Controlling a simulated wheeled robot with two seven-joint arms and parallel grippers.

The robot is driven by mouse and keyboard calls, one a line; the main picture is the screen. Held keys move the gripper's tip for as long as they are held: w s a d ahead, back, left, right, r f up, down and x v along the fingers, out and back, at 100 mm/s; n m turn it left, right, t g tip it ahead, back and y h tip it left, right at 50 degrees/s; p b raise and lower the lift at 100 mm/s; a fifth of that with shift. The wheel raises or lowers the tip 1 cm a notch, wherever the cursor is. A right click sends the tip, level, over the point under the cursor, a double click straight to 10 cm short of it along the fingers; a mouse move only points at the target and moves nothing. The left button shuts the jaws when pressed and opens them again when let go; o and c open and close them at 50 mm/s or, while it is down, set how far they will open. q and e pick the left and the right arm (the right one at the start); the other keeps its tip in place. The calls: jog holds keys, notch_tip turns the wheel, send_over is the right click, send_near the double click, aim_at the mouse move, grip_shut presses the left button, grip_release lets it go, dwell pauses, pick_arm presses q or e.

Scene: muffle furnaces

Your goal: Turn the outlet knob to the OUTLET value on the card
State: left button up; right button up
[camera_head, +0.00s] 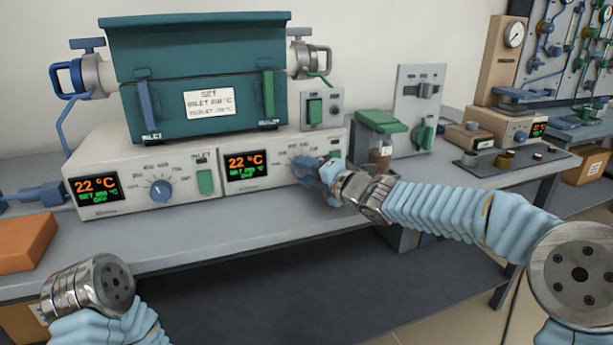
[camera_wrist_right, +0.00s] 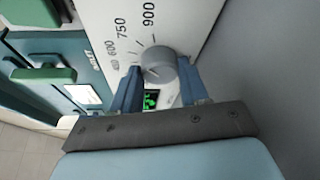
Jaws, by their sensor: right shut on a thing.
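The card (camera_head: 208,103) on the teal furnace shows SET with an INLET and an OUTLET line; its digits are too small to read surely. The right control box has an OUTLET display (camera_head: 247,170) showing 22 °C, a green set line and OFF. My right gripper (camera_head: 316,172) is at that box's dial and mostly hides the knob. In the right wrist view, the grey outlet knob (camera_wrist_right: 158,66) sits between the two blue fingers of my right gripper (camera_wrist_right: 160,84), which is shut on it. Dial marks 600, 750 and 900 show around it. My left gripper is out of view.
The inlet box carries a blue knob (camera_head: 160,190) and a green switch (camera_head: 205,182). An orange block (camera_head: 24,243) lies at the left. The bench front strip is clear.

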jog(key=shift+m, duration=0.5)
jog(key=o, duration=1.1)
jog(key=shift+c, duration=0.2)
jog(key=f+v, duration=0.1)
jog(key=v, duration=1.2)
jog(key=shift+s+d+r+b, duration=0.25)
jog(key=shift+s+d+b, duration=0.05)
